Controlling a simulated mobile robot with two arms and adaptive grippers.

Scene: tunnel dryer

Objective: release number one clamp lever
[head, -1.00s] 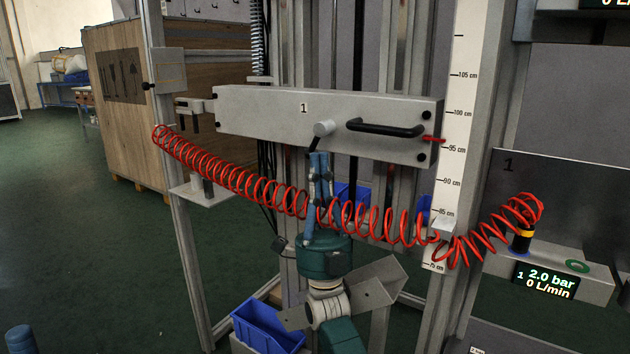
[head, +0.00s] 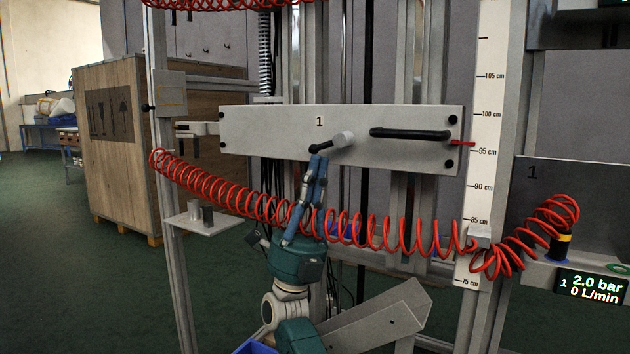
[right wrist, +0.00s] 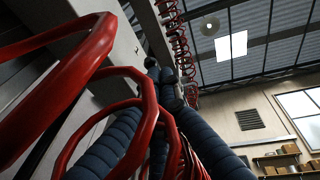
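The number one clamp lever (head: 330,143) sits on the grey crossbeam (head: 270,140) just below the label "1". It has a light grey round hub at the right and a short black handle pointing left and slightly down. My right gripper (head: 318,158) comes up from below, its blue fingers close together at the tips. The tips are at the handle's lower left end and seem to touch it. In the right wrist view the fingers (right wrist: 163,85) converge, partly hidden by red coils. My left gripper is not in view.
A red coiled hose (head: 235,198) hangs across the front, passing by my right gripper's fingers. A black handle bar (head: 410,134) is on the beam to the right. A height scale (head: 486,150) stands right of it, and a small shelf (head: 205,222) lies lower left.

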